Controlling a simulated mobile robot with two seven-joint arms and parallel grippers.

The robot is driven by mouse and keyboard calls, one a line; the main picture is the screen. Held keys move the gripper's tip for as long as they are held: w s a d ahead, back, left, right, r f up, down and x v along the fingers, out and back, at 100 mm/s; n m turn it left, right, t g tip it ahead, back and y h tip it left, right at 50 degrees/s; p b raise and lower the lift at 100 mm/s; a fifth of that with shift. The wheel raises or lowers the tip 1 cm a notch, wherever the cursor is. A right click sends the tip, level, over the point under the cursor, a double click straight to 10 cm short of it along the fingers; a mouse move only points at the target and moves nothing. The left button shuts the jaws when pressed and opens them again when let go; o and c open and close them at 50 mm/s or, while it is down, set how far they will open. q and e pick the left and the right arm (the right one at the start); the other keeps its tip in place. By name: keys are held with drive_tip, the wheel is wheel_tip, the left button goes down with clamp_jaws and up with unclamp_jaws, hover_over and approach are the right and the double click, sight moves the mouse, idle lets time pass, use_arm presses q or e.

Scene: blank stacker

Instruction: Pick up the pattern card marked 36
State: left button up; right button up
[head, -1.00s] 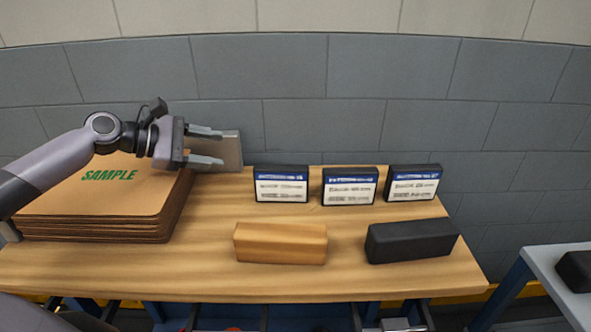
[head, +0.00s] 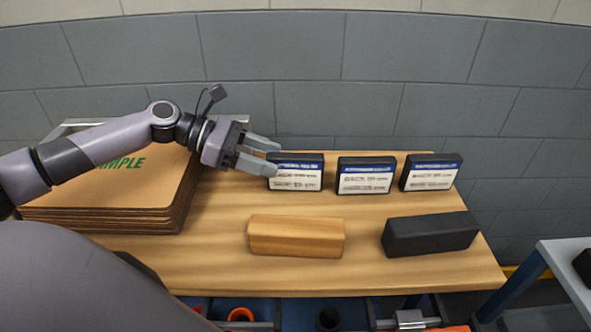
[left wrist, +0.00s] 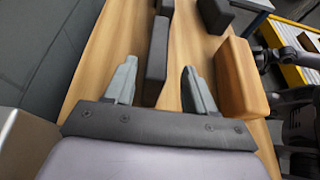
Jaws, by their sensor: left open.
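Three upright black-framed cards with white labels and blue headers stand in a row at the back of the wooden table: a left card (head: 295,180), a middle card (head: 366,177) and a right card (head: 431,174). Their print is too small to read, so I cannot tell which is marked 36. My left gripper (head: 276,157) is open at the left card, its fingertips overlapping that card's left edge in the head view. In the left wrist view, the left card (left wrist: 156,62) shows edge-on between the open fingers (left wrist: 157,70), apart from both. My right gripper is not in view.
A stack of brown boards (head: 110,205) marked SAMPLE lies at the left, under my left arm. A wooden block (head: 296,237) and a black block (head: 430,235) lie in front of the cards. The grey wall (head: 400,110) is close behind.

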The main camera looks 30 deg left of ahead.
sight(286, 162)
use_arm(q)
drive_tip(key=shift+w+p+x, duration=0.25)
drive_tip(key=shift+p+x, duration=0.05)
drive_tip(key=shift+x, duration=1.9)
drive_tip(key=shift+a, duration=0.15)
clamp_jaws()
drive_tip(key=shift+r, duration=0.1)
